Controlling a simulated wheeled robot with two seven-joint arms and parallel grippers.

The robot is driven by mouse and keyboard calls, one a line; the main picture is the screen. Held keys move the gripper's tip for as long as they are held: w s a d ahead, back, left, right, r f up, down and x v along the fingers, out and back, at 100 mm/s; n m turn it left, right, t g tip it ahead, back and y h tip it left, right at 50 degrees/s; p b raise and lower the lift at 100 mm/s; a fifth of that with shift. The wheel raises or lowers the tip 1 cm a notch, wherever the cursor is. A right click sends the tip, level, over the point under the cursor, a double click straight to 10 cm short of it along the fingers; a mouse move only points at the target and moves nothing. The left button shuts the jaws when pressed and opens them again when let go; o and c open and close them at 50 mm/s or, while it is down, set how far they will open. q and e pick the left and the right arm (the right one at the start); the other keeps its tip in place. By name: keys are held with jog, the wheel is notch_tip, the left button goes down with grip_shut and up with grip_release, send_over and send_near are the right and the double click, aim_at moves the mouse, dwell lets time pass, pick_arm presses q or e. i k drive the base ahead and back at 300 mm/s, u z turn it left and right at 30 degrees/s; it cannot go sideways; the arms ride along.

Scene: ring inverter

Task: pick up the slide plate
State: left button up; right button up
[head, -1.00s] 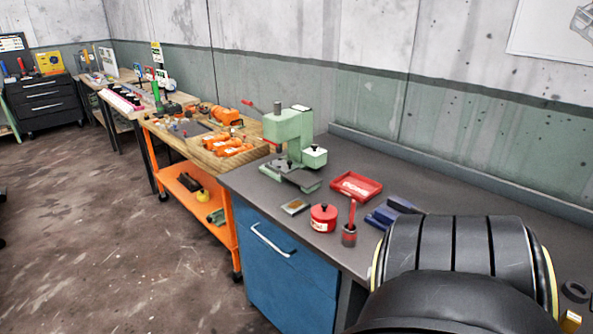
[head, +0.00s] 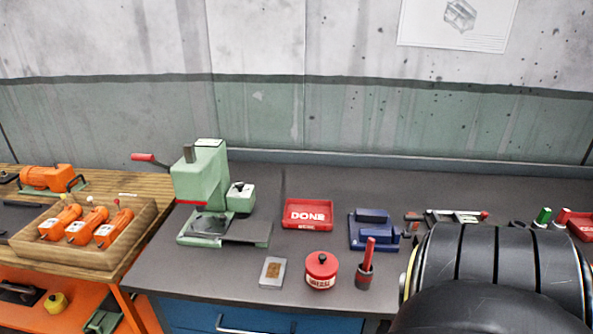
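A flat dark grey plate (head: 246,232) lies at the right side of the base of a green press (head: 203,180) on the grey bench. A smaller light grey plate with a brown square on it (head: 273,272) lies flat nearer the front edge, left of a red round can. I cannot tell for certain which of the two is the slide plate; the dark one adjoins the press base. Neither of my grippers shows in the head view. A black ribbed part at the lower right hides some of the bench.
The red can (head: 321,271) and a dark cup with a red handle (head: 366,268) stand near the front edge. Behind are a red DONE tray (head: 307,214) and a blue fixture (head: 373,230). A wooden tray (head: 84,247) of orange tools sits on the left bench.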

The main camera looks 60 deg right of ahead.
aim_at(272, 274)
jog(key=z, duration=1.05)
jog(key=i, duration=0.9)
jog(key=z, duration=1.05)
